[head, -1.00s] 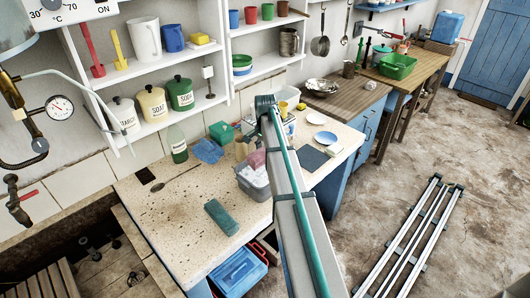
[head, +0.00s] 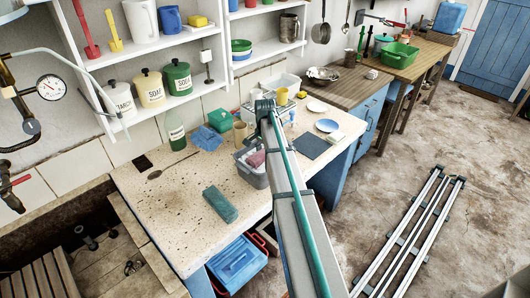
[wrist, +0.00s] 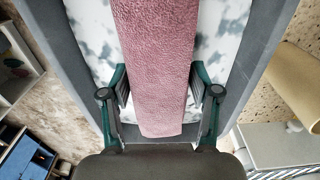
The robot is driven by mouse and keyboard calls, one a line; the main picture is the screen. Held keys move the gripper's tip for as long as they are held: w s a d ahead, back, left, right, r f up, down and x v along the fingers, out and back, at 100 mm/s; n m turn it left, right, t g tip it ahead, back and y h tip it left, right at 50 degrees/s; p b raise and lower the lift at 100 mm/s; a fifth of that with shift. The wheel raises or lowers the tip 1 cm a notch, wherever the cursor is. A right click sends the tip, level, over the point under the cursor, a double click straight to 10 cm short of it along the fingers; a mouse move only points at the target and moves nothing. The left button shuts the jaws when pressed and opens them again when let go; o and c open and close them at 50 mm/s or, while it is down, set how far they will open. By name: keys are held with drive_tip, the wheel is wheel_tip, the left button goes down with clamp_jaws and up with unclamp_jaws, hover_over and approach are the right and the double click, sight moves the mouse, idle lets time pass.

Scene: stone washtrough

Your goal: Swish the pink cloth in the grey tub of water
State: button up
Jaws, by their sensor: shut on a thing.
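The pink cloth (wrist: 155,65) hangs between the two green-edged fingers of my gripper (wrist: 157,88) in the wrist view. The fingers are shut on it from both sides. The cloth lies within the walls of the grey tub (wrist: 72,55), over a pale, mottled surface that looks like water (wrist: 226,30). In the head view the tub (head: 258,182) stands on the speckled counter, with the cloth (head: 257,159) low inside it, near the rim. My arm hides the tub's right part and the gripper there. How deep the cloth dips is unclear.
A blue cloth (head: 206,139), a green box (head: 219,120) and a teal block (head: 220,204) lie on the speckled counter (head: 180,225). A green bottle (head: 176,131) stands at the back. The counter's left front is mostly clear.

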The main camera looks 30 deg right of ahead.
drive_tip(key=shift+f+b, duration=1)
drive_tip(key=shift+f, duration=1.5)
drive_tip(key=shift+s+a, duration=0.35)
drive_tip(key=shift+a, duration=0.55)
drive_tip(key=shift+w+d+p, duration=0.1)
drive_tip(key=shift+w+d, duration=0.15)
drive_tip(key=shift+d, duration=0.4)
drive_tip(key=shift+w+d+p, duration=0.15)
drive_tip(key=shift+w+d, duration=0.05)
drive_tip(key=shift+d, duration=0.4)
drive_tip(key=shift+w+d+p, duration=0.1)
drive_tip(key=shift+w+d, duration=0.15)
drive_tip(key=shift+d, duration=0.4)
drive_tip(key=shift+s+a, duration=0.25)
drive_tip(key=shift+a, duration=0.4)
drive_tip(key=shift+s+a, duration=0.2)
drive_tip(key=shift+a, duration=0.45)
drive_tip(key=shift+s+a, duration=0.25)
drive_tip(key=shift+a, duration=0.4)
drive_tip(key=shift+w+d+p, duration=0.1)
drive_tip(key=shift+w+d, duration=0.15)
drive_tip(key=shift+d, duration=0.4)
drive_tip(key=shift+w+d+p, duration=0.1)
drive_tip(key=shift+w+d, duration=0.1)
drive_tip(key=shift+d, duration=0.45)
drive_tip(key=shift+w+d+p, duration=0.1)
drive_tip(key=shift+w+d, duration=0.15)
drive_tip(key=shift+d, duration=0.4)
drive_tip(key=shift+s+a, duration=0.1)
drive_tip(key=shift+a, duration=0.05)
